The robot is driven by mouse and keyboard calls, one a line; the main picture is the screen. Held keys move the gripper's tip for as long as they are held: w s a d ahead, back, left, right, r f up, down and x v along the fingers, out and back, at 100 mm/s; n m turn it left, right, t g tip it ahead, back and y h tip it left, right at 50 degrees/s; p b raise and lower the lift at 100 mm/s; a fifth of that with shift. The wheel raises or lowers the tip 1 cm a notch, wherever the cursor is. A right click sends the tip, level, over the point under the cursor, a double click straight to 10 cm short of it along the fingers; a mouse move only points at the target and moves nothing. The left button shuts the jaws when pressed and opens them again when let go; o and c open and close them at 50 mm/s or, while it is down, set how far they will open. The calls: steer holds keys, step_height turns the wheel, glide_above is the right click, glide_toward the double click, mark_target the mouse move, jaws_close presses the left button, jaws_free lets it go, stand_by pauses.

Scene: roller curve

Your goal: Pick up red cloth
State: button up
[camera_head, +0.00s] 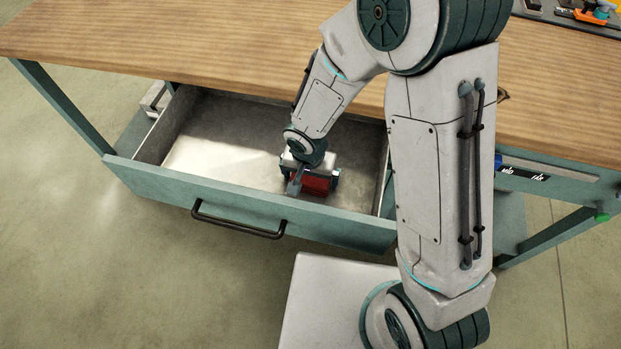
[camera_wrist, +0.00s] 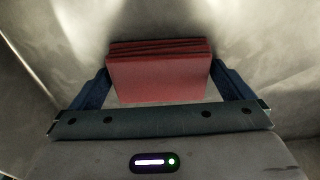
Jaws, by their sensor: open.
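The red cloth (camera_head: 314,185) lies folded in several layers inside the open drawer (camera_head: 222,201), near its front wall and right of the middle. In the wrist view the cloth (camera_wrist: 160,78) sits between the two blue fingers of my gripper (camera_wrist: 161,82). My gripper (camera_head: 312,182) is down in the drawer over the cloth, with a finger on each side of it. The jaws are open. In the wrist view narrow gaps show between the cloth and the fingers. In the head view my gripper hides part of the cloth.
The drawer's walls surround my gripper, and its front wall with a black handle (camera_head: 238,226) is close. The left part of the drawer floor is bare. The wooden tabletop (camera_head: 200,40) overhangs the drawer's back. Tools (camera_head: 590,12) lie at the top right.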

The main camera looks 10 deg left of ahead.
steer(key=c, duration=0.7)
steer(key=shift+r, duration=0.1)
step_height(320, 180, up, 10)
steer(key=p, duration=0.2)
steer(key=shift+o, duration=0.9)
steer(key=shift+c, duration=0.5)
